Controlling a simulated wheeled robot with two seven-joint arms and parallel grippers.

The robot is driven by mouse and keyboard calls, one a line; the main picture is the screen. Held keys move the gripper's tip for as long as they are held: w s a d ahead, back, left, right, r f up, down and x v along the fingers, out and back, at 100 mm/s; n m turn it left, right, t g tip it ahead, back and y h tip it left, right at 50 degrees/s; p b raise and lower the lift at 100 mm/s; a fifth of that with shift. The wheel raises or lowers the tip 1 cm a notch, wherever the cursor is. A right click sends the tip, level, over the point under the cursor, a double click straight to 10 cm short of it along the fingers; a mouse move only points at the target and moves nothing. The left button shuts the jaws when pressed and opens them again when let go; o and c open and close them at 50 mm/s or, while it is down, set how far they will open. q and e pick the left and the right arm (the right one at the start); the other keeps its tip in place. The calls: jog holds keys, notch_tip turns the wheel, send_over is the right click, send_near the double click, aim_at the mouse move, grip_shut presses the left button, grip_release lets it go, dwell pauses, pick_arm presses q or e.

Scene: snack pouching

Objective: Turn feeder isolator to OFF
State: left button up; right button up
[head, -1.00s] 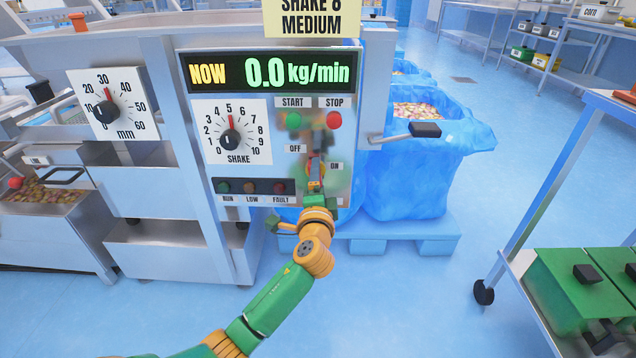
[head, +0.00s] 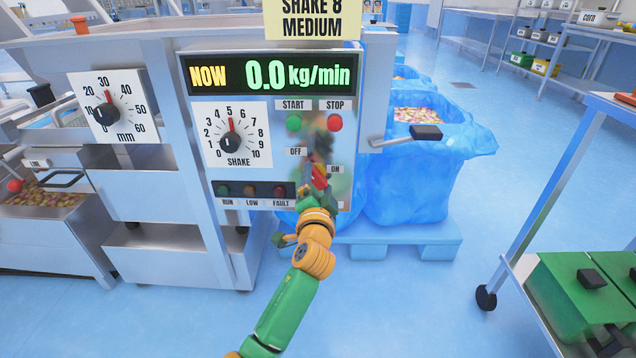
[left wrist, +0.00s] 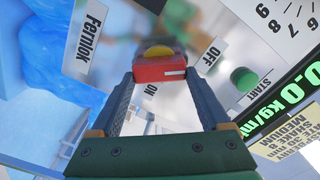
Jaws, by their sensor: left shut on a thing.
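The feeder isolator is a red handle (head: 320,176) on a yellow part, low on the right of the control panel. It sits between the OFF label (head: 296,152) and the ON label (head: 335,169). My left gripper (head: 318,170) reaches it from below and partly hides it. In the left wrist view, the two fingers (left wrist: 160,74) are shut on the red handle (left wrist: 158,68), one on each side. The handle looks slanted in the head view; I cannot tell exactly which label it points to. My right gripper is not in view.
The green START button (head: 294,122) and red STOP button (head: 335,122) sit just above. The SHAKE dial (head: 231,141) is to the left. A black-ended lever (head: 426,132) juts out at right. Blue-lined bins (head: 415,180) stand behind it. Open floor lies in front.

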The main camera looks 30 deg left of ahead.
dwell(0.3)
pick_arm(q)
jog(key=o, duration=1.2)
jog(key=shift+s+d, duration=0.1)
jog(key=p+v, duration=0.1)
jog(key=v, duration=0.5)
jog(key=shift+s+d, duration=0.2)
jog(key=shift+s, duration=0.15)
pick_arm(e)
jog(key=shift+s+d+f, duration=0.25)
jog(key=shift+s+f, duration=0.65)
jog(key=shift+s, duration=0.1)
